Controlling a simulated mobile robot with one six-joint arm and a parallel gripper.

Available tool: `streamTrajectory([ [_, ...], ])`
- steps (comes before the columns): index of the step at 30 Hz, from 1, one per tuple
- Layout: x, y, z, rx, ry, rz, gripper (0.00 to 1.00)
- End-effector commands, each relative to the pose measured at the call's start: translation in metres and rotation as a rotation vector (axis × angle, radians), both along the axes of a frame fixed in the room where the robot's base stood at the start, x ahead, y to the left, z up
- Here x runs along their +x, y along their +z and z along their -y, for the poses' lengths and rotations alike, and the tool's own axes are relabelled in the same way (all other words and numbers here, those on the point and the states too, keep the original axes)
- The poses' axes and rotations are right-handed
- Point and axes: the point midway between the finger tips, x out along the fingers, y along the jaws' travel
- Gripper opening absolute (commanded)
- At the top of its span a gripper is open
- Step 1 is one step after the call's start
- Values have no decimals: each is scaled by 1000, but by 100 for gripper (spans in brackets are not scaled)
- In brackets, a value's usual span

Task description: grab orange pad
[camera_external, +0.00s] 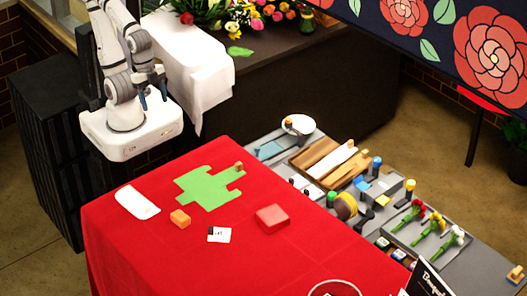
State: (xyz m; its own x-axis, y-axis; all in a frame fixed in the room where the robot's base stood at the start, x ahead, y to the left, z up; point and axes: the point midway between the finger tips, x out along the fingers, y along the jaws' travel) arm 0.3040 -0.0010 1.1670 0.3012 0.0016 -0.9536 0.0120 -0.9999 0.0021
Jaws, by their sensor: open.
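The orange pad (180,218) is a small block-like piece lying on the red tablecloth (245,265), toward its left side. My gripper (153,100) hangs with its dark fingertips apart, above my base at the upper left. It is empty and well away from the orange pad, beyond the table's far left edge. Nothing covers the orange pad in this view.
A green cutout (208,187) lies just behind the pad, and a white tray (137,202) to its left. A white card (219,234) and a red block (272,218) lie to its right. A grey counter (372,232) with tools and flowers adjoins the table.

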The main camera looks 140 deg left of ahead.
Motion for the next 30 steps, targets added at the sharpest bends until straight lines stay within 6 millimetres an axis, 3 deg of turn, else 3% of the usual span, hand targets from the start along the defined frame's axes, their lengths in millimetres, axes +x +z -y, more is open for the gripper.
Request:
streamTrajectory([
  [5,52,-7,10,14,20,1,62],
  [10,123,-23,33,25,48,19,62],
  [18,227,-76,91,24,78,56,62],
  [24,273,-114,130,13,87,79,62],
  [30,289,-130,144,8,91,87,62],
])
